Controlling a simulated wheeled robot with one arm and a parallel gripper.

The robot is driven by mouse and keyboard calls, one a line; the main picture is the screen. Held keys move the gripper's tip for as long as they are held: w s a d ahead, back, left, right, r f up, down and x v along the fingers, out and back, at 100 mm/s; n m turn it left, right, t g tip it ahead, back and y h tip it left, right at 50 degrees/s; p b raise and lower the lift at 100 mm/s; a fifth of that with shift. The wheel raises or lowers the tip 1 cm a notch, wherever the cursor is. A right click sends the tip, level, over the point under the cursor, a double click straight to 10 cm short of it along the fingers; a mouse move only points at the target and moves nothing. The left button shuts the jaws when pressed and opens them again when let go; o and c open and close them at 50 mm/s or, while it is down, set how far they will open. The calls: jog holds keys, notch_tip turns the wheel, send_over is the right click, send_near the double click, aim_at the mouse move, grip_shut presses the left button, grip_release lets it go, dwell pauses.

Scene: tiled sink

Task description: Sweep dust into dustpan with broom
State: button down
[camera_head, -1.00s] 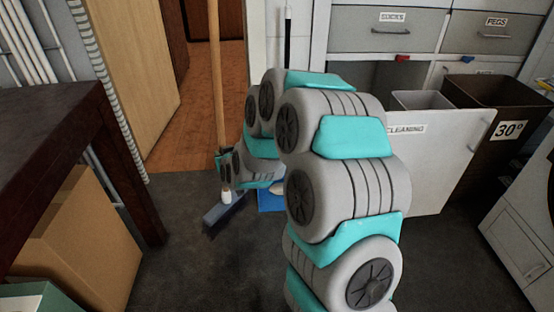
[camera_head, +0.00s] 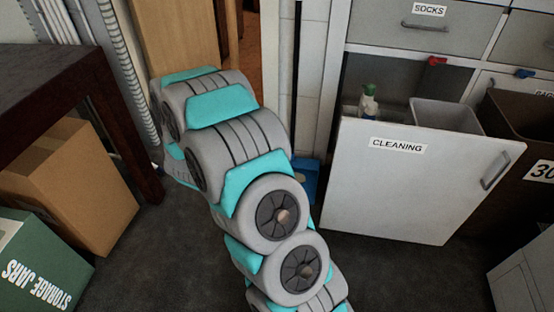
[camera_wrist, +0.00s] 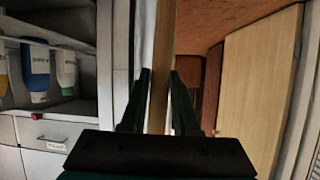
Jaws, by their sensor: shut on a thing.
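In the wrist view my gripper (camera_wrist: 158,100) is shut on the wooden broom handle (camera_wrist: 161,60), which stands roughly upright between the two dark fingers. In the head view my arm hides the gripper and the broom, so the broom's head is not visible. A blue dustpan (camera_head: 311,180) is on the dark floor just right of my arm, partly covered by it. I cannot make out any dust on the floor.
An open white cleaning bin front (camera_head: 415,185) stands right of the dustpan, with a spray bottle (camera_head: 369,102) behind it. A dark table (camera_head: 60,100), a cardboard box (camera_head: 75,185) and a green storage box (camera_head: 40,265) are at left. Dark floor (camera_head: 160,260) is clear between.

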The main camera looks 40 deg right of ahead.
jog(key=s+d+m+g+h, duration=0.2)
jog(key=s+d+m+g, duration=0.35)
jog(key=s, duration=0.55)
notch_tip(320, 180, down, 6)
jog(key=b, duration=0.4)
jog(key=w+d+r+p, duration=0.1)
jog(key=w+d+p, duration=0.4)
jog(key=w+d, duration=0.3)
jog(key=shift+w+d+p, duration=0.25)
jog(key=shift+d+p, duration=0.1)
jog(key=shift+d, duration=0.85)
jog(key=shift+r, duration=0.15)
